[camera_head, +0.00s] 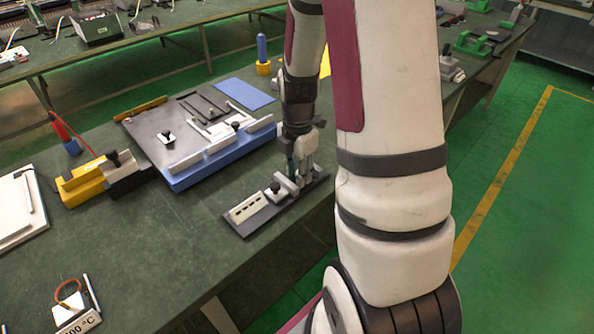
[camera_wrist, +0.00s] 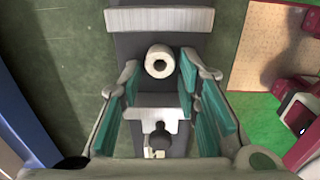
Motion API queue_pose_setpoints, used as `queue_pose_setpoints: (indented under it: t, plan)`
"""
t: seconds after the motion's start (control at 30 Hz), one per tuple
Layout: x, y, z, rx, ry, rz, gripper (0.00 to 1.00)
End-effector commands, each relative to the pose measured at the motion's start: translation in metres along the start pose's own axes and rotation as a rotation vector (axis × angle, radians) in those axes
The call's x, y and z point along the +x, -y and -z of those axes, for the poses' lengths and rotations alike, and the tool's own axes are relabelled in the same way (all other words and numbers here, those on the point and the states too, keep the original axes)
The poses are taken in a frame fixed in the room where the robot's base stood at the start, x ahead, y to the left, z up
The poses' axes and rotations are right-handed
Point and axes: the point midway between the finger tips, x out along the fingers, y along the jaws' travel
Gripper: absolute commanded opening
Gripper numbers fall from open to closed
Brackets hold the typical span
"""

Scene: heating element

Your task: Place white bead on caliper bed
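The white bead (camera_wrist: 160,61), a short cylinder with a round hole facing the camera, appears to rest on the dark caliper bed (camera_wrist: 128,47). In the head view the caliper bed (camera_head: 246,228) is a long dark strip near the table's edge; I cannot make out the bead there. My gripper (camera_wrist: 159,65) is open with teal pads, pointing down over the bed. Its fingertips are on either side of the bead, with gaps visible. The gripper also shows in the head view (camera_head: 301,180). A white slider with a black knob (camera_wrist: 157,128) is on the bed, below the bead in the wrist view.
A white block (camera_wrist: 160,19) crosses the bed beyond the bead. A blue-edged fixture (camera_head: 215,160) stands left of my gripper, with a yellow block (camera_head: 82,186) further left. My arm covers the right side.

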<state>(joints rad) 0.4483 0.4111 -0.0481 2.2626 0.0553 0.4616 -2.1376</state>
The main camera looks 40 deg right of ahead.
Motion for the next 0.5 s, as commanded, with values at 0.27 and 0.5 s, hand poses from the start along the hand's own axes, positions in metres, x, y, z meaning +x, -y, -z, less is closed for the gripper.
queue_pose_setpoints:
  t: [0.27,0.5]
  plan:
    - [-0.001,0.000,0.000,0.000,0.000,0.000,0.40]
    - [-0.020,-0.001,0.000,0.000,0.002,-0.005,0.40]
